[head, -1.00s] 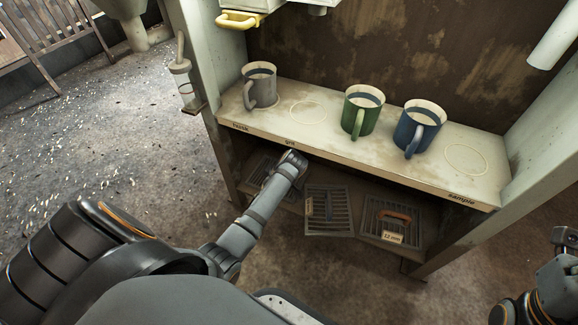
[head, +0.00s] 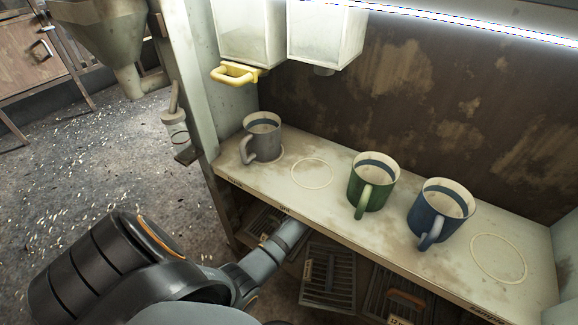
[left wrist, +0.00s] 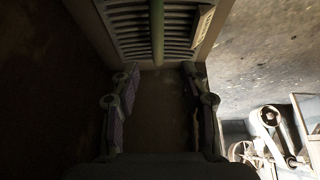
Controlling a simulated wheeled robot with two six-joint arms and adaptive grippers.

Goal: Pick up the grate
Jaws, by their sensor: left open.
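Three slatted grates lie on the lower shelf under the bench top in the head view: a left grate (head: 262,221), partly hidden by my arm and the bench edge, a middle grate (head: 328,274) and a right grate (head: 388,292) with an orange-brown handle. My left arm reaches under the bench top, hiding its gripper in the head view. In the left wrist view, my left gripper (left wrist: 160,86) is open and empty. A slatted grate (left wrist: 130,28) with a greenish bar handle (left wrist: 157,35) is just beyond its fingertips, apart from them. My right gripper is out of view.
Grey (head: 263,137), green (head: 372,182) and blue (head: 441,212) mugs stand on the bench top (head: 320,207) above the grates. Its front edge overhangs my left arm. A yellow handle (head: 236,74) juts out at the upper left. A post (head: 190,90) stands left.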

